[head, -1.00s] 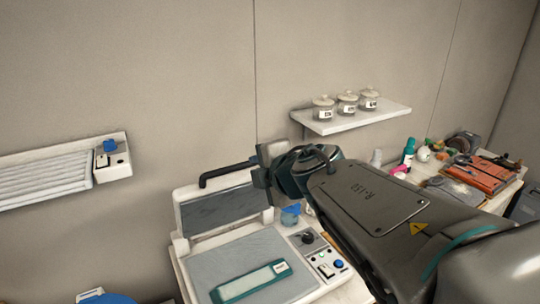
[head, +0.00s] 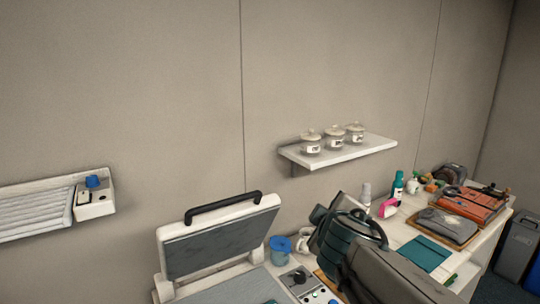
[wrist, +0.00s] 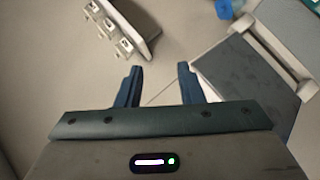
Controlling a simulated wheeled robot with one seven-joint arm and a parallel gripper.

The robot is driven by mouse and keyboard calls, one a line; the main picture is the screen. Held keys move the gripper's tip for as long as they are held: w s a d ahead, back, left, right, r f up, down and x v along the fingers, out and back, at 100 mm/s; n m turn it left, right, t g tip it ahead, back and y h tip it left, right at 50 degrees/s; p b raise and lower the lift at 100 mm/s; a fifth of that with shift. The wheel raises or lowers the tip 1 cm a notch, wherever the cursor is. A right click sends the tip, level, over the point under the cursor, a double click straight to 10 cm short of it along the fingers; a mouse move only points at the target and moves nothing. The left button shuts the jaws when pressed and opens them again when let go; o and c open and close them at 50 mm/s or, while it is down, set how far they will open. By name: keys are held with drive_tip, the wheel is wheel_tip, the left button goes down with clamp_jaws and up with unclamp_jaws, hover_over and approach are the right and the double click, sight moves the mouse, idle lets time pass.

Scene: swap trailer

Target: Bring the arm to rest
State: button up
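My gripper shows in the wrist view (wrist: 158,88) with its two dark blue fingers spread apart and nothing between them. In the head view my arm reaches in from the lower right, and its wrist end is over the bench beside the press. The fingertips are hidden there. The press (head: 222,236) stands open at the lower middle, its black-handled lid raised. The press also shows at the right of the wrist view (wrist: 250,80).
A wall shelf (head: 345,152) holds three lidded jars. The bench (head: 405,234) carries a blue cup (head: 281,250), a teal bottle (head: 398,186), a teal folder (head: 425,253) and an orange case (head: 470,208). A slatted rack (head: 30,208) is on the left wall. Bins (head: 517,245) stand at the right.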

drive_tip(key=s+d+f+m+g+h+b, duration=0.2)
drive_tip(key=s+d+f+m+g, duration=0.2)
drive_tip(key=s+d+f+m, duration=0.4)
drive_tip(key=s+a+f+m+g+y, duration=0.1)
drive_tip(key=s+a+f+g, duration=0.1)
drive_tip(key=s+f+g, duration=0.1)
drive_tip(key=s+a+f+m+g+y+b, duration=0.1)
drive_tip(key=s+a+f+g+y, duration=0.1)
drive_tip(key=s+f, duration=0.3)
drive_tip(key=shift+s+a+f+m+g, duration=0.35)
drive_tip(key=shift+s+f+m+g, duration=0.05)
drive_tip(key=shift+f, duration=0.4)
